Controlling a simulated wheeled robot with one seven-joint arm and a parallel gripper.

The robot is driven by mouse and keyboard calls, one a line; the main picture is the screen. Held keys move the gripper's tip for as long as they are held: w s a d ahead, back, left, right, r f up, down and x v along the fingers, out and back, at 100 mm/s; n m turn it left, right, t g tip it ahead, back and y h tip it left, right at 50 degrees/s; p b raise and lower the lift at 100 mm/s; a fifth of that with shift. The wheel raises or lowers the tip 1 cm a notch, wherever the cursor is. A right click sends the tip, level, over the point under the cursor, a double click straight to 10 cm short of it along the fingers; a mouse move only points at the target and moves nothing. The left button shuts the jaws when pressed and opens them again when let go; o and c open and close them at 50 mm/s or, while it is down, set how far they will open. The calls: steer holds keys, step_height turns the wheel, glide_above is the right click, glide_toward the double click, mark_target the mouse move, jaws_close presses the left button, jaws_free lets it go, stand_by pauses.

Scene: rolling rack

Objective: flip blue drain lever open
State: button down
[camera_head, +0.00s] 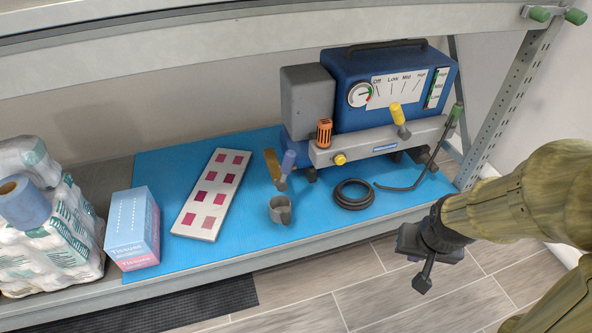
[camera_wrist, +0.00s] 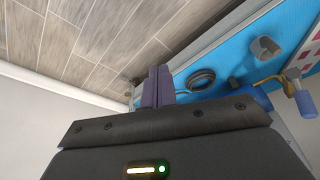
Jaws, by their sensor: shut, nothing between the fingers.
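My gripper (camera_head: 422,284) is shut and empty, in front of the shelf at the right and well apart from the lever. Its fingers show in the wrist view (camera_wrist: 157,85).
A black coil (camera_head: 353,194) and a dark bent hose (camera_head: 410,186) lie on the blue mat (camera_head: 170,172) between lever and gripper. A yellow lever (camera_head: 398,114) and an orange knob (camera_head: 324,132) are on the machine. A rack post (camera_head: 508,98) stands right. A tissue box (camera_head: 132,230) and colour card (camera_head: 211,195) lie left.

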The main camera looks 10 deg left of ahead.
mark_target(286, 171)
steer(key=w+a+f+m+t+y, duration=0.3)
steer(key=w+a+t, duration=0.1)
steer(key=w+a, duration=0.3)
steer(key=w+a+f+m+t+y, duration=0.2)
steer(key=w+a+f+m+t, duration=0.1)
steer(key=w+a, duration=0.4)
steer(key=a+r+m+t+y, duration=0.1)
steer(key=a+m+t+y, duration=0.3)
steer(key=m, duration=0.4)
steer(key=shift+a+r+m+t+b, duration=0.35)
steer(key=shift+a+t, duration=0.25)
steer(key=shift+a, duration=0.45)
steer(key=shift+w, duration=0.15)
steer(key=w+a+r+b, duration=0.1)
steer(key=w+a+b, duration=0.4)
steer(key=w+a, duration=0.2)
steer(key=shift+w+a+b, duration=0.15)
steer(key=shift+a+b, duration=0.15)
steer(key=shift+a, duration=0.6)
